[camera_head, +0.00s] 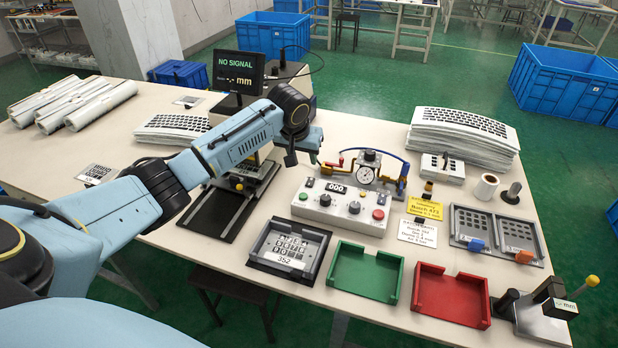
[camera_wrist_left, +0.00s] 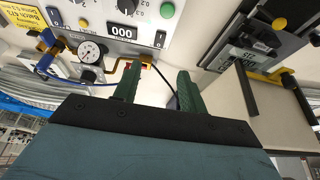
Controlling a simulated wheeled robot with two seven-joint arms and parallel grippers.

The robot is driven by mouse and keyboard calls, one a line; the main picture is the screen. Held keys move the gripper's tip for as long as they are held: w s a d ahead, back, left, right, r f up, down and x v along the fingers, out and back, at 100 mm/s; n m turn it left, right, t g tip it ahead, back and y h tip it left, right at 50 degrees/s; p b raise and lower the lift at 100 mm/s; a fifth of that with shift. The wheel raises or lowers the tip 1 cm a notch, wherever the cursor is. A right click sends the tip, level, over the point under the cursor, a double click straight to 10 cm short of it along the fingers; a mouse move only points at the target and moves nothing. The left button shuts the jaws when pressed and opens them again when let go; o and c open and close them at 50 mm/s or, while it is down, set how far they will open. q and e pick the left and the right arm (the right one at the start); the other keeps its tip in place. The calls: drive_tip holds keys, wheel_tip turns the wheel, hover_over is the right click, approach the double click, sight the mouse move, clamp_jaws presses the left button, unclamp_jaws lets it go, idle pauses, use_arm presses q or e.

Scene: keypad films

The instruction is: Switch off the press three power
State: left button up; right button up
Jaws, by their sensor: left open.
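A white control box (camera_head: 345,205) stands mid-table, with a black 000 display (camera_head: 336,188), dark knobs (camera_head: 354,207), a red button (camera_head: 378,214) and a green button (camera_head: 302,196). I cannot read which control is the press three power. My left gripper (camera_head: 303,154) is open and empty, above the table just behind the box's left end. In the left wrist view its two green fingers (camera_wrist_left: 157,88) are spread apart below the box panel (camera_wrist_left: 95,14), where the 000 display (camera_wrist_left: 122,33) shows. My right gripper is not in view.
A pressure gauge (camera_head: 365,175) with brass and blue piping stands behind the box. In front lie a keypad fixture (camera_head: 256,258), a green tray (camera_head: 340,287) and a red tray (camera_head: 426,306). A monitor (camera_head: 238,72) reads NO SIGNAL. Printed sheets (camera_head: 462,136) are stacked at the right.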

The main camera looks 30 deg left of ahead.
sight(310, 181)
use_arm(q)
drive_tip(key=b+x, duration=0.3)
drive_tip(key=x, duration=0.9)
drive_tip(key=shift+w+d+f+b, duration=0.1)
drive_tip(key=shift+f+b, duration=0.2)
drive_tip(key=shift+f, duration=0.05)
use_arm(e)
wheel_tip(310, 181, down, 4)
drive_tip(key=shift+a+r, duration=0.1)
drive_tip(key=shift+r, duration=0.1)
